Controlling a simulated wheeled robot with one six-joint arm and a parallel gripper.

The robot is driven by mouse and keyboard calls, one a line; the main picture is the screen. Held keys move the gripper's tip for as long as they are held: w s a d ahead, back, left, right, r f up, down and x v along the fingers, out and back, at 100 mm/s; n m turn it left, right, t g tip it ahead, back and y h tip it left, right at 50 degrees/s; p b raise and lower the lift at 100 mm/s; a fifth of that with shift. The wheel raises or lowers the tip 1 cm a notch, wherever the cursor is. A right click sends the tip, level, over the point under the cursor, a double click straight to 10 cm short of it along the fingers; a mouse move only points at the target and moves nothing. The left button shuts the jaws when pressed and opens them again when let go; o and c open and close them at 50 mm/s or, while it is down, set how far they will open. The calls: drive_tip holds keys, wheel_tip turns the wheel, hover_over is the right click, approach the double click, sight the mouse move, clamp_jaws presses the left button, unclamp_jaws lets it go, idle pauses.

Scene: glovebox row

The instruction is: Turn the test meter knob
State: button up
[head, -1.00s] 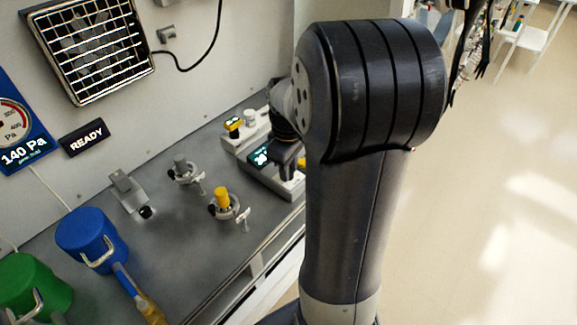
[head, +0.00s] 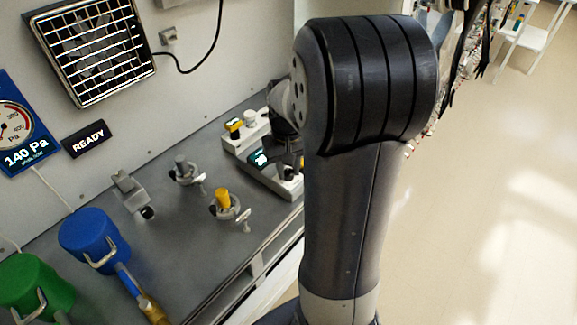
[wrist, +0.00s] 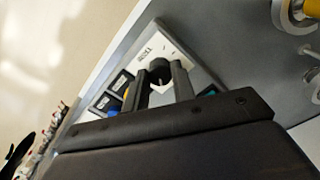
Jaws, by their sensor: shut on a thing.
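The test meter (head: 262,178) is a light box with a small lit display, standing on the grey bench left of my arm in the head view. In the wrist view its pale panel (wrist: 172,50) fills the upper middle. The dark round knob (wrist: 158,68) shows between the fingertips of my gripper (wrist: 160,78). The fingers are shut on the knob from both sides. In the head view my gripper (head: 289,152) is mostly hidden by my arm, and the knob cannot be made out there.
A box with a yellow and a white knob (head: 247,130) stands behind the meter. A yellow-topped fitting (head: 223,200) and a grey one (head: 182,168) stand left of it. Blue (head: 88,238) and green (head: 35,285) containers stand at the near left. The bench's front edge is close.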

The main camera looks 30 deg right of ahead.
sight(287, 171)
drive_tip(key=shift+m, duration=1.9)
drive_tip(key=o, duration=1)
wheel_tip(287, 171, up, 11)
drive_tip(key=shift+w+a+f, duration=0.1)
drive_tip(key=shift+f, duration=0.05)
